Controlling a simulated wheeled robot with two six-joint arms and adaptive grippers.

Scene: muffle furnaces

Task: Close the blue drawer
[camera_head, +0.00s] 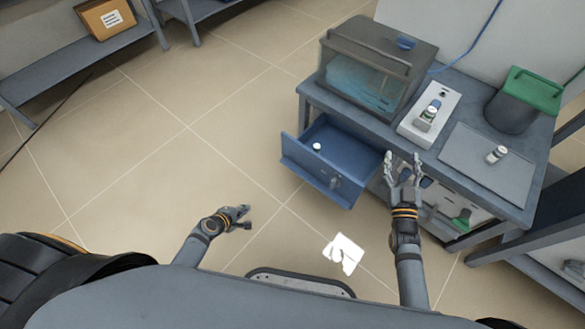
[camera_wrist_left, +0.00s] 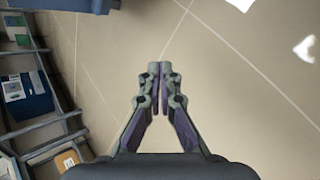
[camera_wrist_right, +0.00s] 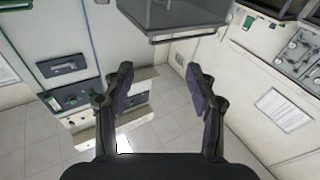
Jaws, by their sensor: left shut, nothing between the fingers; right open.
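The blue drawer (camera_head: 305,170) is pulled out of the grey-blue table in the head view, its front panel and small handle facing the lower left. A small white-topped vial (camera_head: 316,147) stands inside it. My right gripper (camera_head: 403,163) is open and empty, to the right of the drawer along the table's front; it appears apart from the drawer, though the exact gap is unclear. Its open fingers also show in the right wrist view (camera_wrist_right: 160,85). My left gripper (camera_head: 243,216) is shut and empty over the floor, left of and nearer than the drawer; its fingertips meet in the left wrist view (camera_wrist_left: 160,68).
The table (camera_head: 455,185) bears a glass-fronted box (camera_head: 365,75), a white device (camera_head: 430,118), a grey plate with a vial, and a green-lidded dark container (camera_head: 530,95). Open floor (camera_head: 190,120) lies left of the drawer. A shelf with a cardboard box (camera_head: 105,18) stands far left.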

